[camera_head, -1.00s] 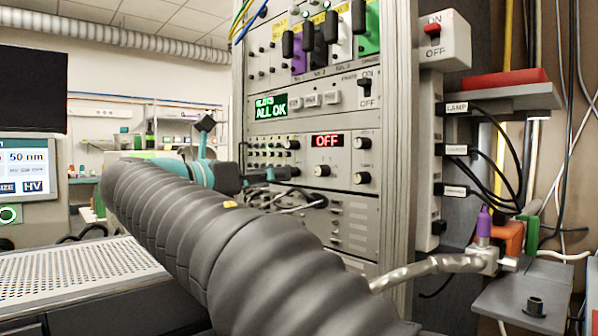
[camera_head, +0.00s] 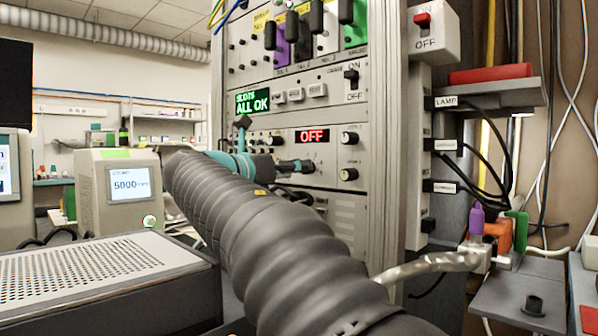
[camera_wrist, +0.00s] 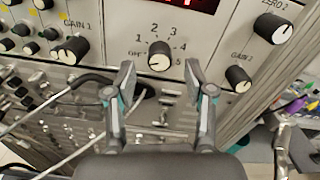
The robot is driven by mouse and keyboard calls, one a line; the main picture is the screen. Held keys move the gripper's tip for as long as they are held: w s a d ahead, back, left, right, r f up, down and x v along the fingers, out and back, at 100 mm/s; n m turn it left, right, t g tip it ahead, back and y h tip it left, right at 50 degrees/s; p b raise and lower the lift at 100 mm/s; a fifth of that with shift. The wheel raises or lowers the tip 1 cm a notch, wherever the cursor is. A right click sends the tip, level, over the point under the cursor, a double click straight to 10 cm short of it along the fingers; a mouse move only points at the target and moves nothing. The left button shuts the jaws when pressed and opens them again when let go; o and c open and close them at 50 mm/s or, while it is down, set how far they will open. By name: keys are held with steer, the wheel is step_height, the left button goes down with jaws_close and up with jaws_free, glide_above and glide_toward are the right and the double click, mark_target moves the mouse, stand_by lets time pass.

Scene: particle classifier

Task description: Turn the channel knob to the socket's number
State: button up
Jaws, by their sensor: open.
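The channel knob (camera_wrist: 160,58) is a black knob with a pale face, ringed by OFF and the numbers 1 to 5, in the wrist view. My gripper (camera_wrist: 160,78) is open and empty, its two fingers apart just below the knob in the picture, one to each side. I cannot tell their distance from the panel. The knob's pointer is too small to read. The red display (camera_head: 312,136) reads OFF in the head view, where my gripper (camera_head: 306,166) hides the knob. The upper panel has coloured purple (camera_head: 281,52) and green (camera_head: 355,33) positions; socket numbers are not legible.
GAIN 1 knob (camera_wrist: 76,46) is left of the channel knob; GAIN 2 (camera_wrist: 238,78) and ZERO 2 (camera_wrist: 273,27) are right. Cables (camera_wrist: 60,95) run below. A purple-topped fitting (camera_head: 477,222) and grey shelf (camera_head: 505,300) stand right of the rack.

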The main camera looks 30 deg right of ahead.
steer(key=shift+x, duration=1)
jaws_close()
